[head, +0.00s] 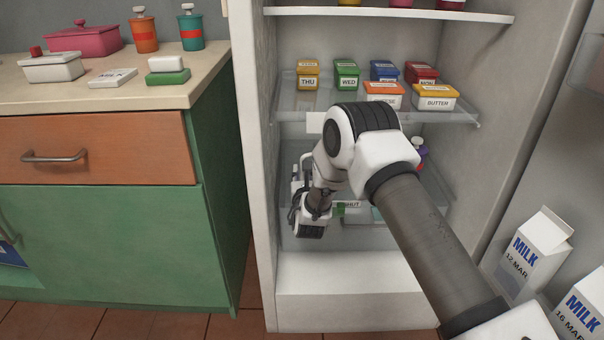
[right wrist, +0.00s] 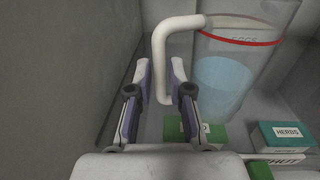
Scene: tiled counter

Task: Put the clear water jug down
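The clear water jug (right wrist: 225,80) shows in the right wrist view, upright, with a red ring near its top, bluish water inside and a white handle (right wrist: 160,62) on its left side. My right gripper (right wrist: 162,72) has its two fingers on either side of the handle's upright part, with small gaps showing between the pads and the handle. In the head view my right gripper (head: 308,205) reaches into the lower part of the fridge, and my arm hides most of the jug. I cannot tell whether the jug's base touches the shelf. My left gripper is out of view.
A green herbs box (right wrist: 285,138) and other low green boxes lie near the jug's base. The fridge wall (right wrist: 75,80) is close on the left. Labelled containers (head: 346,76) stand on the glass shelf above. Milk cartons (head: 530,255) stand at the right.

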